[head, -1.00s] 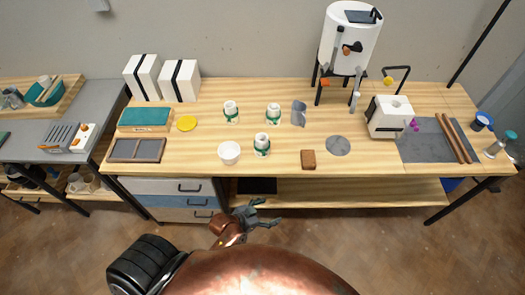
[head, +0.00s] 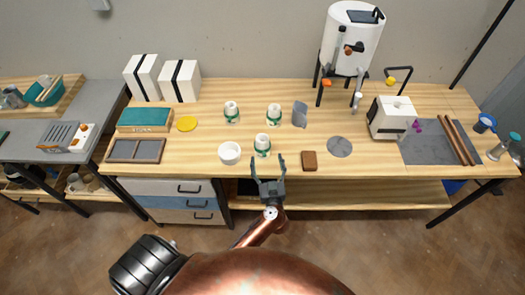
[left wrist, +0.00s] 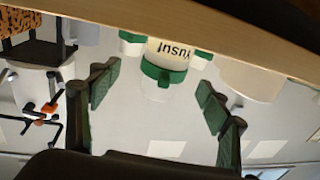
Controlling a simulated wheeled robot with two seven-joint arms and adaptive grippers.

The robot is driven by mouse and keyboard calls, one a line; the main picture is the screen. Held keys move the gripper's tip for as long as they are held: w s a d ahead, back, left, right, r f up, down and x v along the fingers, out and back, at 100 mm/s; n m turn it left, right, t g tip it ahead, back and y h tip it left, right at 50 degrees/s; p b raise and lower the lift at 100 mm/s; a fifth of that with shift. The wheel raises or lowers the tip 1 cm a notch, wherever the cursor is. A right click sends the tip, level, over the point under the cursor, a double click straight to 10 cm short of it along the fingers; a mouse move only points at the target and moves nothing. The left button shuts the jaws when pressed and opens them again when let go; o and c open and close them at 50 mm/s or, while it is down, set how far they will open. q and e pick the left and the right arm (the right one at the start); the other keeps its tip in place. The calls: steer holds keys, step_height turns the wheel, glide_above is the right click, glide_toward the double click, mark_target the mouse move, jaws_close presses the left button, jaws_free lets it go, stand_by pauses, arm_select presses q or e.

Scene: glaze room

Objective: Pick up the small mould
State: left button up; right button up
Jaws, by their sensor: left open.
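Three white pieces with green bands stand upright on the bench: one at the back left (head: 231,112), one at the back right (head: 273,114) and one nearer the front edge (head: 262,145). They look alike, and I cannot tell which is the small mould. My left gripper (head: 268,166) is open and empty at the bench's front edge, just short of the front piece. In the left wrist view, which is upside down, the front piece (left wrist: 164,72) shows dark lettering and lies between the spread fingers (left wrist: 158,88), beyond their tips. My right gripper is out of view.
A white bowl (head: 229,153) stands close to the left of the front piece. A grey jug (head: 299,114) is at the back right and a brown block (head: 309,161) at the right. The wooden bench (head: 360,168) has its front edge by my gripper.

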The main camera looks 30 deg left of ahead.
mark_target(262, 150)
arm_select(q)
steer(key=shift+w+a+f, duration=0.1)
steer(key=shift+a+f, duration=0.1)
steer(key=shift+f, duration=0.05)
steer(key=shift+w+a+g, duration=0.25)
steer(key=shift+g, duration=0.05)
steer(key=shift+x, duration=0.9)
steer(key=b+x, duration=0.1)
steer(key=x, duration=0.3)
steer(key=shift+w+a+r+b, duration=0.15)
steer(key=shift+w+a+b, duration=0.05)
steer(key=shift+a+b, duration=0.2)
steer(key=shift+r, duration=0.1)
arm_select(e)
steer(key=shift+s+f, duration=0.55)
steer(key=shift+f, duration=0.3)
arm_select(q)
steer(key=shift+c, duration=0.4)
steer(key=c, duration=1.2)
steer(key=shift+c, duration=0.6)
steer(key=shift+r, duration=0.15)
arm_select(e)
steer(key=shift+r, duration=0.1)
